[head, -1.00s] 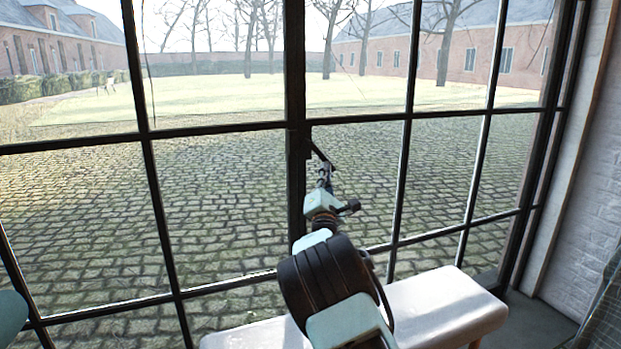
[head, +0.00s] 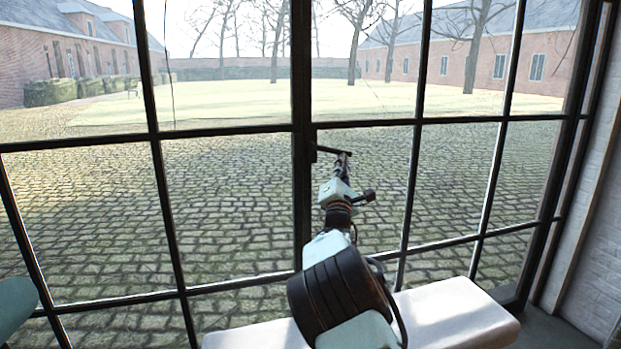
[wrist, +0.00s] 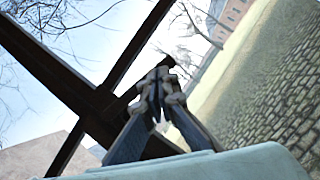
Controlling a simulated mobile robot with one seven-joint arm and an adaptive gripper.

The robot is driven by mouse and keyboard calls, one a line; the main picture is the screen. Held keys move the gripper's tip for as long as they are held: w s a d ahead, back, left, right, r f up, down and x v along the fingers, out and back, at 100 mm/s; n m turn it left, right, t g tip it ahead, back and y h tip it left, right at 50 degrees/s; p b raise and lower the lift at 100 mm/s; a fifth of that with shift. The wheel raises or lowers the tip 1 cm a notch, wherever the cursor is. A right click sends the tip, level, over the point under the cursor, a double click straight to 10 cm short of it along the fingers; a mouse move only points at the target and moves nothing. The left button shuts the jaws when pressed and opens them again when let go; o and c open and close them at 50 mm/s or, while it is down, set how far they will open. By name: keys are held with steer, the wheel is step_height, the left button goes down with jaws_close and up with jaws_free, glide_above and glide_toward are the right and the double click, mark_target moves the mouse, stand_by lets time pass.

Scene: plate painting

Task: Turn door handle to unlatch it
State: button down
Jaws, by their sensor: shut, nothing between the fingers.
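The dark door handle (head: 333,150) is a short lever on the upright bar of the black-framed glass door (head: 303,215). It lies close to level, its free end to the right and slightly lower. My gripper (head: 343,160) is shut and empty, just under the free end of the lever. In the wrist view my gripper's fingers (wrist: 160,90) come together at the dark handle (wrist: 150,77), which they partly cover. Whether the fingertips touch it cannot be told for sure. No gap shows between door and frame.
A white bench (head: 455,310) stands low in front of the glass, under my arm. A pale brick wall (head: 592,215) closes the right side. Through the panes a cobbled yard (head: 225,200) shows, with lawn, bare trees and brick buildings.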

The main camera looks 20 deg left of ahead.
steer(key=shift+w+d+r, duration=0.1)
steer(key=shift+d+r, duration=0.05)
steer(key=shift+r, duration=0.45)
stand_by(0.4)
